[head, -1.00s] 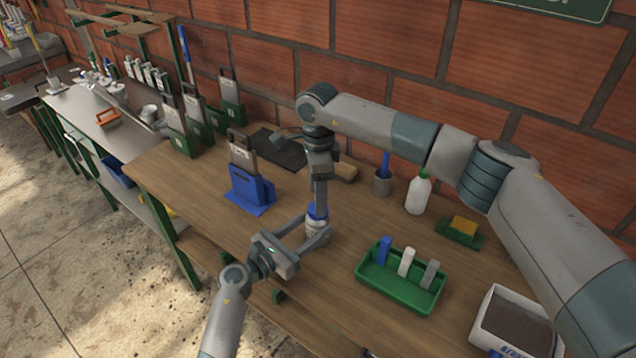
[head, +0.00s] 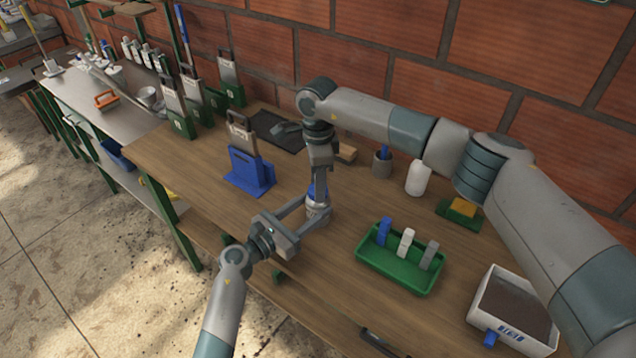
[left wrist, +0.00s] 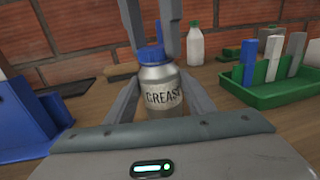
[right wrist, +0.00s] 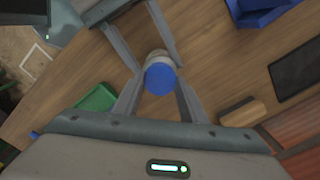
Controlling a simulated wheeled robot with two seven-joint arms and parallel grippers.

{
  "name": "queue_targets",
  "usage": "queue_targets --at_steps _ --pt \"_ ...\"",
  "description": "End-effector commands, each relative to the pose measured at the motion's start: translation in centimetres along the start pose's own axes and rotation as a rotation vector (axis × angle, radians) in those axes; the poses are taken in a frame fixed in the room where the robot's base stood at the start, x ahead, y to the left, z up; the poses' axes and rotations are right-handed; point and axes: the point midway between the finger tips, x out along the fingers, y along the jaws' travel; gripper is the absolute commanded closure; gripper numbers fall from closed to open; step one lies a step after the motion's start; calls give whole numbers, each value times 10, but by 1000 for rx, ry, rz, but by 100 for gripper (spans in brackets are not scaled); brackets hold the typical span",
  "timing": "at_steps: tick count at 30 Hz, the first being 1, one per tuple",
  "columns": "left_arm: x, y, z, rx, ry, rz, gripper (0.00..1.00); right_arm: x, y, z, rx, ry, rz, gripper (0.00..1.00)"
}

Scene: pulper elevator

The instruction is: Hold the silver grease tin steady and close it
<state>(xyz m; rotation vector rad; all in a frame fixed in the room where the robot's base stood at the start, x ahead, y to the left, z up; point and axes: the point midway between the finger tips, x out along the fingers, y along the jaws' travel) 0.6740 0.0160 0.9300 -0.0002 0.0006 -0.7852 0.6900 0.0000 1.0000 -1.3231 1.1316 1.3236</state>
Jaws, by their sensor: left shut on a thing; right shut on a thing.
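The silver grease tin (head: 317,210) stands upright on the wooden bench, with its GREASE label facing the left wrist camera (left wrist: 160,97). Its blue lid (left wrist: 152,55) sits on top of the tin; I cannot tell how tight it is. The lid also shows from above in the right wrist view (right wrist: 160,79). My left gripper (head: 312,213) reaches in from the front left, shut on the tin's body, one finger on each side. My right gripper (head: 316,186) points down from above, shut on the lid. The right fingertips partly hide the lid in the head view.
A green tray (head: 400,272) with blue, white and grey pieces stands right of the tin. A blue holder (head: 250,177) is at left. A white bottle (head: 418,178), a sponge (head: 463,210) and a white box (head: 512,308) are at right. The bench's front edge is near.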

Motion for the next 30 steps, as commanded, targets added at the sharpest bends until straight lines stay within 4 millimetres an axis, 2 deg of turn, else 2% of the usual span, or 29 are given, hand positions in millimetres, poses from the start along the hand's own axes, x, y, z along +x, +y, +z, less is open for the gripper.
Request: queue_targets --at_steps 5,14,18,19,21,22,30 --pt "0 0 0 0 0 0 100 0 0 0 66 0 0 89" --pt "0 0 0 0 0 0 100 0 0 0 438 0 0 89" --pt "0 0 0 0 0 0 100 0 0 0 436 0 0 89" --pt "0 0 0 0 0 0 100 0 0 0 435 0 0 60" --pt "0 0 0 0 0 0 100 0 0 0 435 0 0 43" --pt "0 0 0 0 0 0 100 0 0 0 434 0 0 40" --pt "0 0 0 0 0 0 100 0 0 0 433 0 0 40"
